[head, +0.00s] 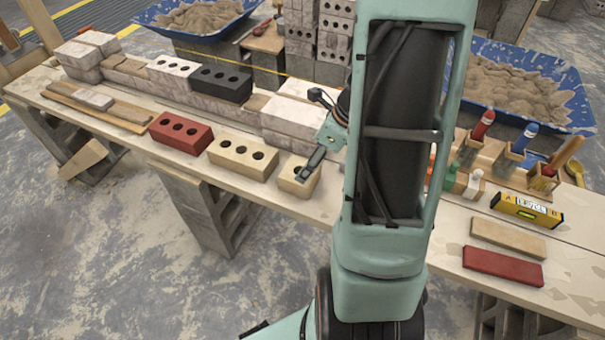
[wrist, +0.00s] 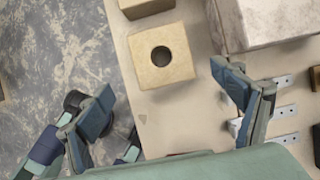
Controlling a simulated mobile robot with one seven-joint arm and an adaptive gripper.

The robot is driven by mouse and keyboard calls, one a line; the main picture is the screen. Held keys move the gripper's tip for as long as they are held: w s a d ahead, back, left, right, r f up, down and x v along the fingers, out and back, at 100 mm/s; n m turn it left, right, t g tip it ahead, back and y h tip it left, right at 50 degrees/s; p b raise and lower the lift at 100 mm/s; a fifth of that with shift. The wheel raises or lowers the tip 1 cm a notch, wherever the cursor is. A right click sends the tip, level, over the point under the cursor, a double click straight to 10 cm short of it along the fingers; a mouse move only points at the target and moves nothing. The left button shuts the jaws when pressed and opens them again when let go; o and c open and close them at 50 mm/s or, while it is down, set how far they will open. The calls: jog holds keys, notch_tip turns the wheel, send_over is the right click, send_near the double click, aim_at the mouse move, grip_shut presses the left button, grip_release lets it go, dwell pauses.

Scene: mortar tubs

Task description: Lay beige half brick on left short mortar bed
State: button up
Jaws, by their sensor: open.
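The beige half brick (head: 296,186) has one hole and sits near the table's front edge, at the right end of a row of bricks. It shows whole in the wrist view (wrist: 175,72). My gripper (head: 309,134) is open and empty above and close to it; one finger overlaps it in the head view. In the wrist view the half brick lies ahead of and between the spread fingers (wrist: 163,98). A tan mortar patch (head: 127,68), likely the left short bed, lies on the low wall between stacked pale bricks and a white three-hole brick.
A red brick (head: 181,132) and a longer beige brick (head: 242,157) stand left of the half brick. A black brick (head: 221,83) sits on the wall, with pale blocks (head: 292,118) at its right end. Tools and a yellow level (head: 527,209) stand on the right.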

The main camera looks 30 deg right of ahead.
jog(key=b+x, duration=0.1)
jog(key=x, duration=0.4)
jog(key=shift+f+b, duration=0.1)
jog(key=shift+b, duration=0.25)
jog(key=b+x, duration=0.2)
jog(key=x, duration=0.3)
jog(key=shift+w+d+f, duration=0.1)
jog(key=shift+w+d, duration=0.05)
jog(key=c, duration=2)
jog(key=shift+r, duration=0.2)
jog(key=shift+c, duration=0.6)
jog(key=shift+r, duration=0.1)
